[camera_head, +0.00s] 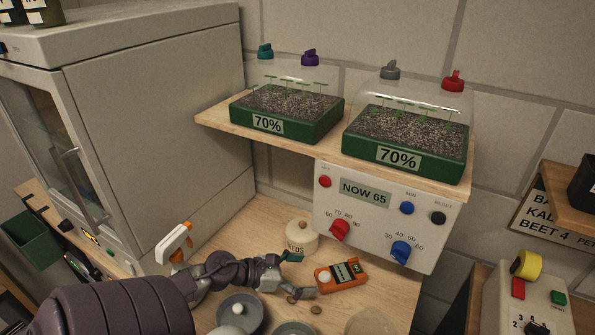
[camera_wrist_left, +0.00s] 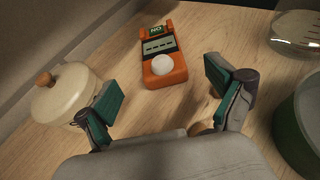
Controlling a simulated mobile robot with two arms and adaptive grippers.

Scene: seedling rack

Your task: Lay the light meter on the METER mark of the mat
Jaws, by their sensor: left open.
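The light meter (camera_head: 342,276) is an orange handheld device with a dark display panel and a round white dome. It lies flat on the wooden bench; in the left wrist view its body (camera_wrist_left: 158,62) is just beyond my fingertips, between their lines. My left gripper (camera_head: 285,271) is open and empty, close to the meter's left side in the head view. In the left wrist view its two green-padded fingers (camera_wrist_left: 163,92) are spread wide, with bare wood between them. I see no mat and no METER mark in either view. My right gripper is not in view.
A cream SEEDS jar (camera_head: 301,238) stands behind my left gripper. A control box (camera_head: 385,215) hangs under the shelf with two domed green trays. A grey bowl (camera_head: 240,314) is near the front. A green container (camera_wrist_left: 305,125) and clear glass item (camera_wrist_left: 298,32) stand right of the meter.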

